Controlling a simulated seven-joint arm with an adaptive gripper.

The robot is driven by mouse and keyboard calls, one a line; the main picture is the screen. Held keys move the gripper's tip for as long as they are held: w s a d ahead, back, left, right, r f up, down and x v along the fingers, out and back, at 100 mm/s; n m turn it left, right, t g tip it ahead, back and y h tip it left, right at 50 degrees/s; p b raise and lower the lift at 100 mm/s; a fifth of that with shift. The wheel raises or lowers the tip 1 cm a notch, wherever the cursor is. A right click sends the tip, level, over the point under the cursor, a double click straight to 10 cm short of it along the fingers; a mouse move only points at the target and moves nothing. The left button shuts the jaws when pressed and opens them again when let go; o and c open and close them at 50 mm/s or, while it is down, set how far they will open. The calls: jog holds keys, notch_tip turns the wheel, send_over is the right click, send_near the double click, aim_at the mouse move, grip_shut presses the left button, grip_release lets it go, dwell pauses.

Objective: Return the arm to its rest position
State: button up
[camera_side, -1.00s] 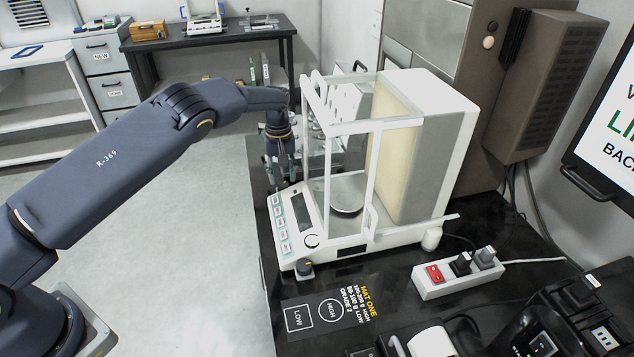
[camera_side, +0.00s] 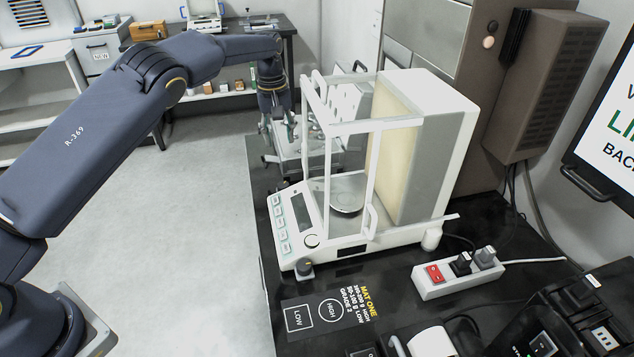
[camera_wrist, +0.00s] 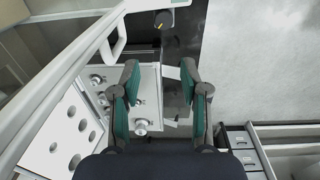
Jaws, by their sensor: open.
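My gripper (camera_side: 277,134) is at the far left end of the black table, beyond the balance's left side and above a light tray with metal weights. It points downward. In the wrist view my gripper (camera_wrist: 160,80) has its two green-padded fingers apart with nothing between them. The weight tray (camera_wrist: 148,82) with several metal knobbed weights lies below and left of the fingers. The glass-walled balance (camera_side: 450,130) stands to the right of my gripper, with its round pan (camera_side: 347,192) empty. A gap shows between my gripper and the balance frame.
A mat (camera_side: 325,312) marked LOW and HIGH lies bare in front of the balance. A power strip (camera_side: 455,273) with a red switch is to its right. A white perforated block (camera_wrist: 62,140) is left of the fingers. Open floor (camera_side: 205,200) lies left of the table.

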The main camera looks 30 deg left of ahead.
jog(key=s+a+r+t+h, duration=0.1)
jog(key=s+r, duration=0.1)
jog(key=r, duration=0.7)
jog(key=s+a+r+t, duration=0.1)
jog(key=s+r+t, duration=0.1)
jog(key=r, duration=0.7)
jog(key=s+r+t+h, duration=0.1)
jog(key=s+r, duration=0.8)
jog(key=s, duration=0.2)
jog(key=s+d+m+t, duration=0.1)
jog(key=s+d+m, duration=0.15)
jog(key=s, duration=1.15)
jog(key=s+f+m+y, duration=0.2)
jog(key=s+f+m, duration=0.4)
jog(key=s+f, duration=0.4)
jog(key=shift+a+f, duration=0.15)
jog(key=shift+f, duration=0.6)
jog(key=shift+w+m, duration=0.1)
jog(key=shift+m, duration=0.15)
